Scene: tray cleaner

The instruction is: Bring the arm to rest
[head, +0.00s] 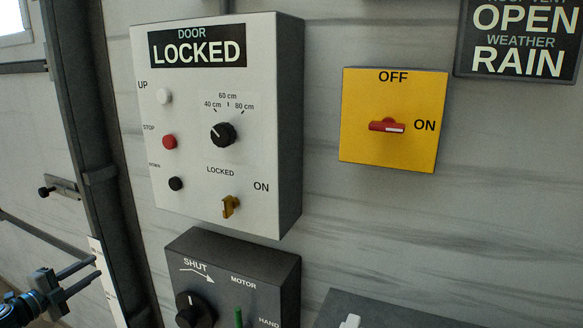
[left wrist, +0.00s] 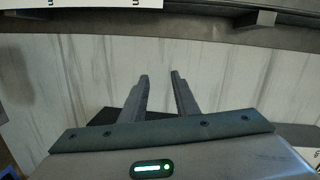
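My left gripper (head: 84,272) shows at the lower left of the head view, left of the control boxes and touching none of them. In the left wrist view its two fingers (left wrist: 160,78) stand apart with nothing between them. A pale, streaked surface lies beyond the fingers. My right gripper is in neither view.
A yellow switch box (head: 360,145) has a red handle. A dark motor box (head: 262,272) sits below. A dark post (head: 100,150) stands at left.

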